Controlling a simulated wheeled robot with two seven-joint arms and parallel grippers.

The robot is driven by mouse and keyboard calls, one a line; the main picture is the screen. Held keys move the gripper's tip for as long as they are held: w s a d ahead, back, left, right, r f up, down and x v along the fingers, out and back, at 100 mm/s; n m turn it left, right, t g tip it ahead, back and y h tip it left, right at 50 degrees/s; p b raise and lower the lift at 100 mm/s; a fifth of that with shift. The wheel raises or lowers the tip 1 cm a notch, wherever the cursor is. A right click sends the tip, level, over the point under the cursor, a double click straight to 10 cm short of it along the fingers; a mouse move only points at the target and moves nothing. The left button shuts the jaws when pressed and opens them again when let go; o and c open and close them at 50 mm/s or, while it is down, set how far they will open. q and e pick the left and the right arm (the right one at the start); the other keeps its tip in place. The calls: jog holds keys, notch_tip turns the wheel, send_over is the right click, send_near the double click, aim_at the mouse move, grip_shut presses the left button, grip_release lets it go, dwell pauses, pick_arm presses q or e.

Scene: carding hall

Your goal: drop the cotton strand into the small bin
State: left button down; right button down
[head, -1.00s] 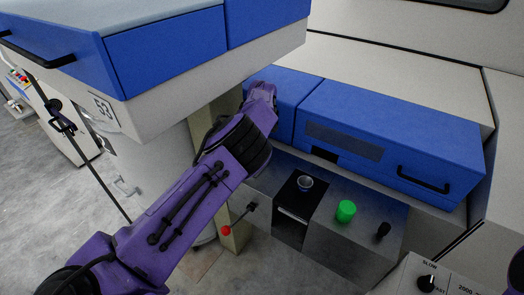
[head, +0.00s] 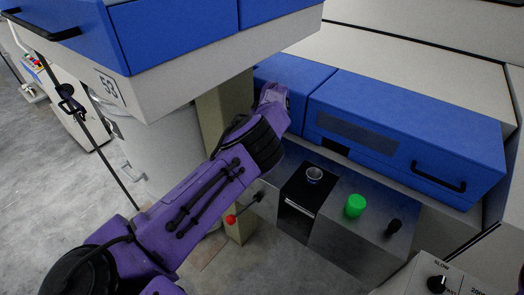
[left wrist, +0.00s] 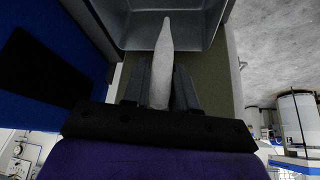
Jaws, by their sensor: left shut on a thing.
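The cotton strand (left wrist: 164,42) is a pale, tapered piece in the left wrist view. It sticks out from between the dark fingers of my left gripper (left wrist: 161,72), which is shut on it. Its thin tip points toward a grey, open-topped bin (left wrist: 135,38) at the top of that view and overlaps the bin in the picture. I cannot tell whether the tip is inside the bin or only in front of it. In the head view my purple left arm reaches up to the machine, and its own wrist hides the gripper, strand and bin. My right gripper is in neither view.
A metal box with a green button (head: 355,206), a black knob (head: 393,227) and a small round cup (head: 314,174) stands right of my arm. A red-tipped lever (head: 231,219) is close below it. Blue machine covers (head: 400,125) lie behind; a blue-fronted housing (head: 180,30) overhangs on the left.

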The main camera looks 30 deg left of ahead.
pick_arm(q)
jog(key=c, duration=0.8)
grip_release()
jog(key=b+v, duration=0.3)
jog(key=v, duration=0.7)
jog(key=shift+d+r+b, duration=0.2)
jog(key=shift+b, duration=0.1)
